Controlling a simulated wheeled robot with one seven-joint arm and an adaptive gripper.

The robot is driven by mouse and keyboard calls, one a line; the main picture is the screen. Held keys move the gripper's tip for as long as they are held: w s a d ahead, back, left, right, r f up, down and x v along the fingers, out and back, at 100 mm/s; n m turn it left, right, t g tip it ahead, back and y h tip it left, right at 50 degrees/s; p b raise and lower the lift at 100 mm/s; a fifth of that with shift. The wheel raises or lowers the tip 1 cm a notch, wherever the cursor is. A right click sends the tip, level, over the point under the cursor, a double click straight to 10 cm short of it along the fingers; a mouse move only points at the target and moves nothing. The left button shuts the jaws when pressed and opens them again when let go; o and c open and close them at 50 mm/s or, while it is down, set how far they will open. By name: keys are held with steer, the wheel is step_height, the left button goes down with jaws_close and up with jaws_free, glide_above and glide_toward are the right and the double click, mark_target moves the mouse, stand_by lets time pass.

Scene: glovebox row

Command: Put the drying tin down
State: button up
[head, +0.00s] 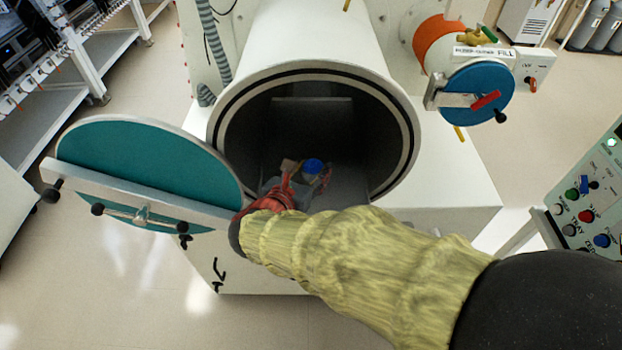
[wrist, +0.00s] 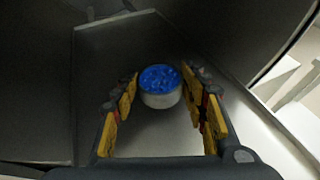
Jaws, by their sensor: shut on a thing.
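The drying tin (wrist: 161,98) is a short round pale tin with blue contents on top. In the wrist view it sits upright between the fingertips of my gripper (wrist: 160,82), which is shut on it. In the head view the blue top of the tin (head: 313,165) shows inside the round chamber, just beyond my red gripper (head: 306,180). The gripper hides part of the tin. A flat tray (wrist: 104,60) lies beneath the tin inside the chamber; I cannot tell whether the tin touches it.
A smaller port with a blue cover (head: 470,92) is at the upper right. A control panel (head: 597,190) stands at the right edge.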

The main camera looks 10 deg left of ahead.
steer(key=shift+f, duration=1.25)
steer(key=shift+f+b, duration=0.15)
steer(key=shift+b, duration=0.2)
steer(key=o, duration=1.2)
steer(key=shift+s, duration=0.1)
steer(key=shift+s+a+r, duration=0.1)
steer(key=shift+s+r, duration=0.15)
steer(key=shift+r, duration=0.05)
steer(key=p+v, duration=0.4)
steer(key=v, duration=0.7)
steer(key=shift+s+r, duration=0.1)
steer(key=shift+s, duration=0.1)
